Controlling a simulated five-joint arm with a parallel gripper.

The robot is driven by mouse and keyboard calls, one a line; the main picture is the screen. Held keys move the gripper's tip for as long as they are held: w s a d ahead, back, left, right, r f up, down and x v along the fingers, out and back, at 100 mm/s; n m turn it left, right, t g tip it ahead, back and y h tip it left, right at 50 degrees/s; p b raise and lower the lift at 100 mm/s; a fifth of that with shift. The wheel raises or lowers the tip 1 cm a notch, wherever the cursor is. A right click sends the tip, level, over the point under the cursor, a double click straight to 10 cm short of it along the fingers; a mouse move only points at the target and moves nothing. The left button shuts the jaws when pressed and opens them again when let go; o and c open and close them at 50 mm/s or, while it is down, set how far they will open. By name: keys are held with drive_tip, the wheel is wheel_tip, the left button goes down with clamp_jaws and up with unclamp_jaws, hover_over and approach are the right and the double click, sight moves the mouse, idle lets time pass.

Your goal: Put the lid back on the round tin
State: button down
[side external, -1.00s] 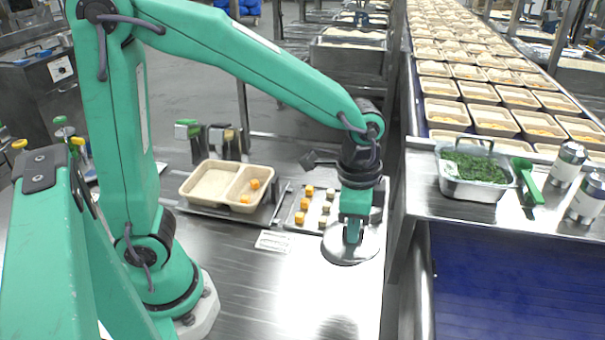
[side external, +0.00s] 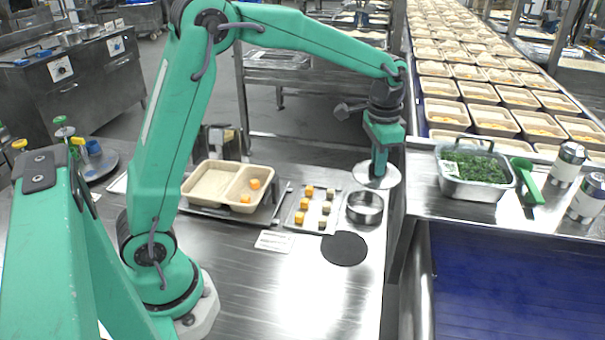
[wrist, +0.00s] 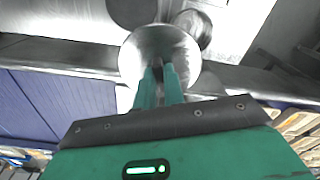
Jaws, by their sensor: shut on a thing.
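The round metal lid (side external: 393,178) is in my gripper (side external: 378,172), held by its middle and raised above the bench. In the wrist view the lid (wrist: 184,42) lies flat across the fingertips of my gripper (wrist: 159,68). The round tin (side external: 365,209) stands open on the bench, just below the lid in the side view and apart from it. In the wrist view the tin (wrist: 199,27) shows beside the lid, which hides part of it.
A dark round mat (side external: 344,248) lies bare in front of the tin. A small tray (side external: 297,219) of orange and pale cubes is left of the tin. A two-compartment container (side external: 215,186) stands farther left. The conveyor-side ledge (side external: 425,180) rises at the right.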

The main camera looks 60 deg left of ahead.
drive_tip(key=w+a+n, duration=0.1)
drive_tip(key=w+a, duration=0.3)
drive_tip(key=a, duration=0.2)
wheel_tip(320, 180, down, 6)
drive_tip(key=shift+f, duration=0.25)
drive_tip(key=shift+a+f, duration=0.1)
drive_tip(key=shift+f, duration=3.05)
drive_tip(key=shift+f, duration=0.2)
idle(0.4)
drive_tip(key=c, duration=0.9)
unclamp_jaws()
drive_tip(key=shift+c, duration=0.2)
